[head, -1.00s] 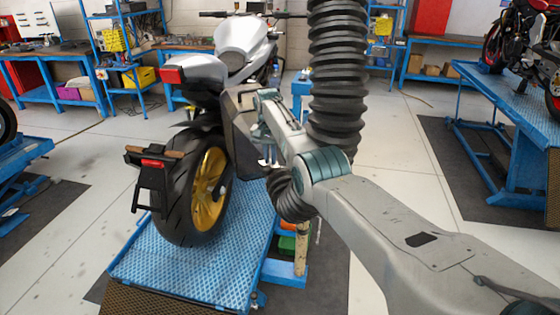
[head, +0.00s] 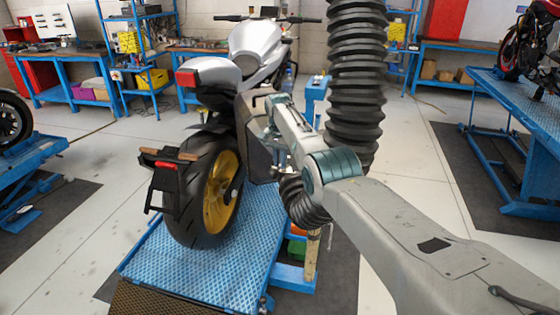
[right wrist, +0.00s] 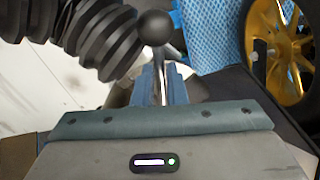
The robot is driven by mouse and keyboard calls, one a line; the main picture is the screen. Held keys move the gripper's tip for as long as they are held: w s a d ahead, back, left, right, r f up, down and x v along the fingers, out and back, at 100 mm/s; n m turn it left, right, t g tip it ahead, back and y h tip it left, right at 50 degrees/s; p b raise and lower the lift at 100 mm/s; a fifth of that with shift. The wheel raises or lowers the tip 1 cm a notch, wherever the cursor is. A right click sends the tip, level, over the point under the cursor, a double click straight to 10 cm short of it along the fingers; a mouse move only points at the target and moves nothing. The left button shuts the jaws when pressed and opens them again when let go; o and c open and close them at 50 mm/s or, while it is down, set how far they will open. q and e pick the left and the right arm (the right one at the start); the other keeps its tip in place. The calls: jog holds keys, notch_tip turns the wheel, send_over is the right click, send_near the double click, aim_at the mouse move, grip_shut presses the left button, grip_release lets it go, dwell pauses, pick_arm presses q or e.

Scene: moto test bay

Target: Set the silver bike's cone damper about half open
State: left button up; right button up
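The silver bike (head: 258,46) stands on a blue ramp platform, its rear wheel (head: 212,190) towards me. A thick black ribbed hose (head: 356,80) hangs beside it and bends behind my right arm; it also shows in the right wrist view (right wrist: 100,38). In that view a black ball knob (right wrist: 155,27) tops a thin silver lever. My right gripper (right wrist: 161,84) has its blue-grey fingers close on both sides of the lever, below the knob, and looks shut on it. In the head view my right gripper (head: 279,158) is partly hidden. The cone and damper flap cannot be made out.
The blue platform (head: 160,262) fills the lower middle. A second blue lift (head: 520,115) with a red bike stands at the right, another lift (head: 35,150) at the left. Blue workbenches (head: 75,92) line the back. Grey floor lies clear between them.

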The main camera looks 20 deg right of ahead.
jog(key=o, duration=0.3)
jog(key=shift+o, duration=0.2)
jog(key=shift+r, duration=0.1)
notch_tip(320, 180, up, 11)
jog(key=b, duration=0.3)
jog(key=shift+f, duration=0.25)
